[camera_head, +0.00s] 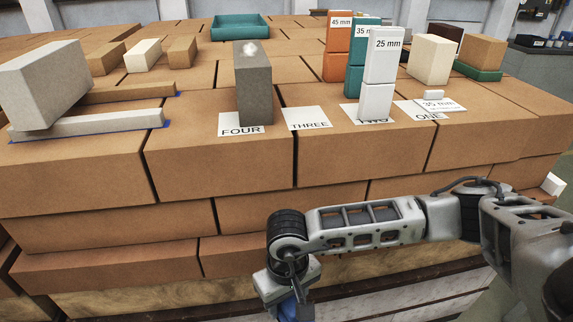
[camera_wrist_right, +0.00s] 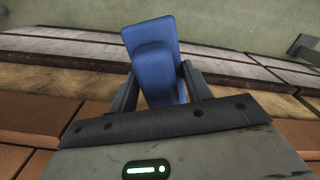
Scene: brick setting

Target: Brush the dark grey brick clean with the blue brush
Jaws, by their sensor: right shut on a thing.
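The dark grey brick (camera_head: 254,88) stands upright on the card marked FOUR (camera_head: 240,129), on top of the brick surface. A small whitish patch (camera_head: 249,49) shows on its top. My right gripper (camera_head: 292,297) hangs low in front of the brick wall, below the top surface and apart from the grey brick. It is shut on the blue brush (camera_wrist_right: 152,62), which sits between the two fingers in the right wrist view. In the head view only a bit of the brush (camera_head: 296,309) shows at the bottom edge; its bristles cannot be made out. My left gripper is not in view.
Cards THREE (camera_head: 307,119) and ONE (camera_head: 421,110) lie right of the brick. White (camera_head: 378,82), teal and orange labelled blocks stand further right. A teal tray (camera_head: 240,27) is behind.

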